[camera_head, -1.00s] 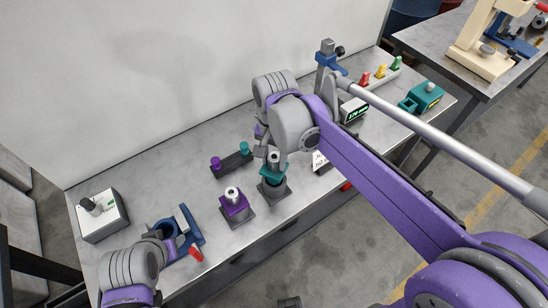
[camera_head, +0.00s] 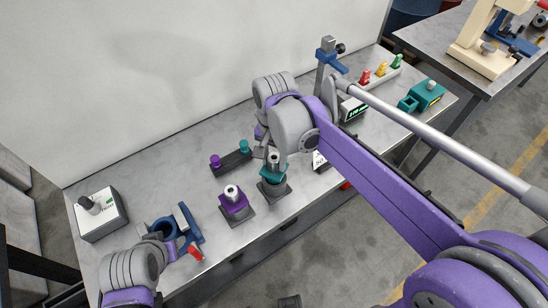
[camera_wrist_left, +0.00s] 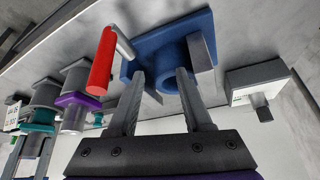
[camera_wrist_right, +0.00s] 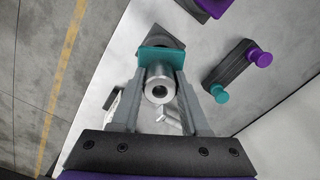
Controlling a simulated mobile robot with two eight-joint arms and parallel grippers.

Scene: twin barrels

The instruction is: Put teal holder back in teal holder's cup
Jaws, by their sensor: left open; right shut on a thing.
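The teal holder (camera_head: 273,171) has a teal square collar and a metal nose. It stands upright over its dark grey cup (camera_head: 273,188), the collar close to the cup's top; whether it is fully seated I cannot tell. My right gripper (camera_wrist_right: 160,80) is shut on the holder, its fingers on either side of the metal nose below the collar in the right wrist view. The teal holder also shows in the left wrist view (camera_wrist_left: 42,117). My left gripper (camera_wrist_left: 162,76) is open and empty, near the blue fixture (camera_wrist_left: 168,55) with its ring.
A purple holder (camera_head: 233,201) stands in a neighbouring cup. A dark bar with purple and teal knobs (camera_head: 233,162) lies behind. A red handle (camera_wrist_left: 101,62) juts from the blue fixture. A grey box (camera_head: 101,214) stands left; a teal block (camera_head: 425,94) stands right.

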